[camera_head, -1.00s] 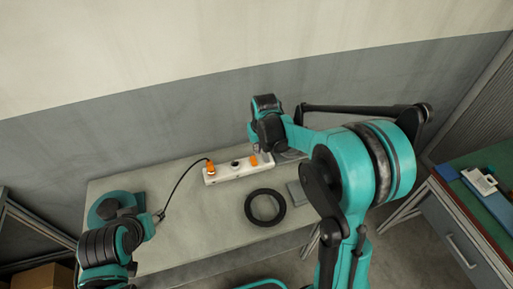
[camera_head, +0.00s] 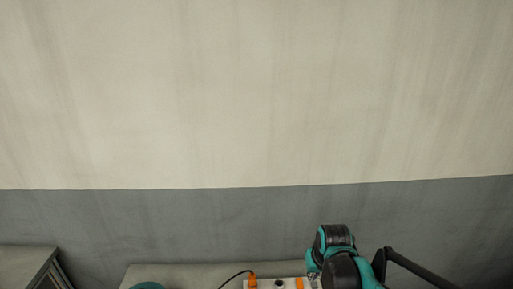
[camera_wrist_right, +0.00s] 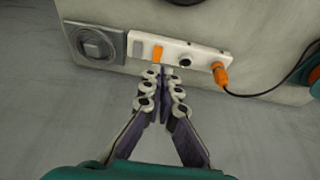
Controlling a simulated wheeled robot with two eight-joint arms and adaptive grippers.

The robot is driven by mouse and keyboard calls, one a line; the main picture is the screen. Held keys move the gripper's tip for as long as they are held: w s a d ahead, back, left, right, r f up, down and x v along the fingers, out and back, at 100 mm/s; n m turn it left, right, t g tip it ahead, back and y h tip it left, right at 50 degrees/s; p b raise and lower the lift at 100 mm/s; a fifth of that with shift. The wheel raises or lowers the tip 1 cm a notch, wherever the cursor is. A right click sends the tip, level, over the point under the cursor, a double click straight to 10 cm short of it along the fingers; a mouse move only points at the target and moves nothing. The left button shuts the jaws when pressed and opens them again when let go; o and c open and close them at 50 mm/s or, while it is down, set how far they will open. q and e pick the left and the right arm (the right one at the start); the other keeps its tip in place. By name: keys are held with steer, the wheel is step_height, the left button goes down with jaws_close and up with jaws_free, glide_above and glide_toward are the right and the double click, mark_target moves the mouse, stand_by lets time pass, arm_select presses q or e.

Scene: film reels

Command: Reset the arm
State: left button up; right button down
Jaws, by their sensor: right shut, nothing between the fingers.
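My right arm comes in at the bottom right of the head view, and its gripper (camera_head: 313,279) is low in that frame, beside the power strip. In the right wrist view my right gripper (camera_wrist_right: 164,72) has its fingers together and empty, tips pointing at the strip's near side. I cannot tell whether they touch it.
The white power strip (camera_wrist_right: 196,56) lies on the table (camera_head: 180,270); an orange plug (camera_wrist_right: 221,76) with a black cable is at its right end. A grey square plate (camera_wrist_right: 97,44) lies beside it. A cabinet (camera_head: 30,262) stands at the left.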

steer(key=s+r+t, duration=0.1)
steer(key=s, duration=0.7)
steer(key=s+r+t, duration=0.2)
steer(key=s, duration=0.6)
steer(key=shift+s+r+t, duration=0.15)
steer(key=shift+r+t, duration=0.15)
